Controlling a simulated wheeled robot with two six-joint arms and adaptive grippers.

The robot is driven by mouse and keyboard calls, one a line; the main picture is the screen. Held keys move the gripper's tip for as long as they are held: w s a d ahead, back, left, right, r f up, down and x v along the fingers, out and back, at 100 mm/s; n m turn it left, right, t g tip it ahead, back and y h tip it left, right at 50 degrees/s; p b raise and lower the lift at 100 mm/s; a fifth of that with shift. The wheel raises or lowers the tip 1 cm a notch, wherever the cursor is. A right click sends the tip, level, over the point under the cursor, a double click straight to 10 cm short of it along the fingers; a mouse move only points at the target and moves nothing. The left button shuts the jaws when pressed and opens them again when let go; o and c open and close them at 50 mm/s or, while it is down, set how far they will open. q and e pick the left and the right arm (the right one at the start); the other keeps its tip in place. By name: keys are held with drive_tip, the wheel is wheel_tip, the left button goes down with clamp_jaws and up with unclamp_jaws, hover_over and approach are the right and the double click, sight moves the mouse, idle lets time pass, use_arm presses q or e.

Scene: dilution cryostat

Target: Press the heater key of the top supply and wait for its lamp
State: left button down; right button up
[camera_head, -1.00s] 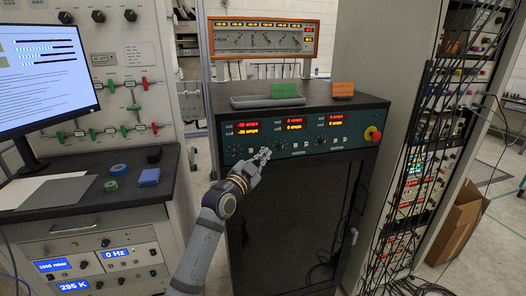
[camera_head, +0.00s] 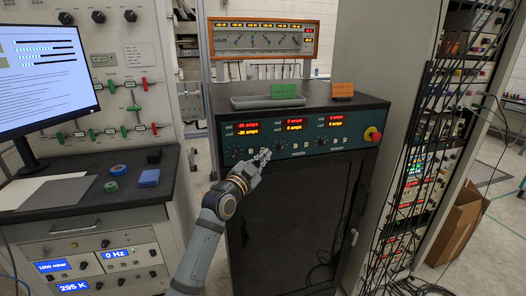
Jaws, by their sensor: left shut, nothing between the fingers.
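The magnet power supply panel (camera_head: 303,144) is the dark teal front at the top of the black cabinet. It has three red and amber displays (camera_head: 247,128), knobs and small light keys. My left gripper (camera_head: 264,153) is shut and empty, its tips at or very close to the panel's lower left part, below the left display. The fingers cover that spot, so the key there is hidden and I cannot tell contact. No lit heater lamp can be made out at this size. My right gripper is not in view.
A red emergency knob (camera_head: 374,134) sits at the panel's right end. Hanging cables (camera_head: 410,170) and a cardboard box (camera_head: 455,224) are at right.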

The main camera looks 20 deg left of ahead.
use_arm(q)
drive_tip(key=shift+w+a+b, duration=0.25)
drive_tip(key=shift+w+b, duration=0.1)
drive_tip(key=shift+w, duration=0.05)
drive_tip(key=shift+w+a+b, duration=0.25)
drive_tip(key=shift+w+b, duration=0.05)
drive_tip(key=shift+b, duration=0.1)
idle(0.6)
drive_tip(key=shift+s+d, duration=0.1)
drive_tip(key=shift+s, duration=0.05)
drive_tip(key=shift+s+d+p, duration=0.35)
drive_tip(key=shift+s+d, duration=0.05)
drive_tip(key=shift+s, duration=0.2)
